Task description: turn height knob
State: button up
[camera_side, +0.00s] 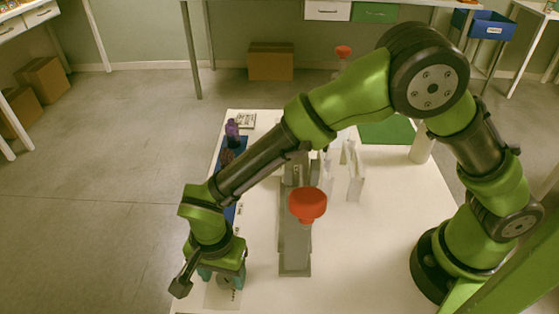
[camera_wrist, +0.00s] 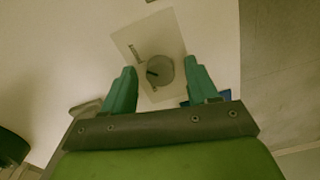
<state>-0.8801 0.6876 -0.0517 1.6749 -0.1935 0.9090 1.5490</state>
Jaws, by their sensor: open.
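The height knob (camera_wrist: 161,71) is a round grey dial with a dark pointer mark. It sits on a pale plate (camera_wrist: 131,40) with small printed marks. In the side view the plate (camera_side: 222,299) is at the near left edge of the table, and the knob is mostly hidden by my gripper. My gripper (camera_wrist: 160,63) is open, with one green finger on each side of the knob. A gap shows between each finger and the knob in the wrist view. In the side view my gripper (camera_side: 222,272) points down over the plate. Its exact height above the plate is unclear.
A red round-topped piece (camera_side: 307,204) stands over a long grey track (camera_side: 294,250) right of my gripper. Dark purple items (camera_side: 232,131) stand by a blue strip along the table's left side. The white table (camera_side: 365,255) is clear at front right.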

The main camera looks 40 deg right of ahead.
jog(key=c, duration=1)
jog(key=shift+c, duration=0.2)
jog(key=shift+n, duration=0.4)
jog(key=n, duration=0.3)
jog(key=shift+n, duration=0.4)
jog(key=n, duration=0.4)
jog(key=shift+r+n, duration=0.1)
jog(key=shift+n, duration=0.2)
jog(key=n, duration=0.8)
jog(key=shift+n, duration=0.5)
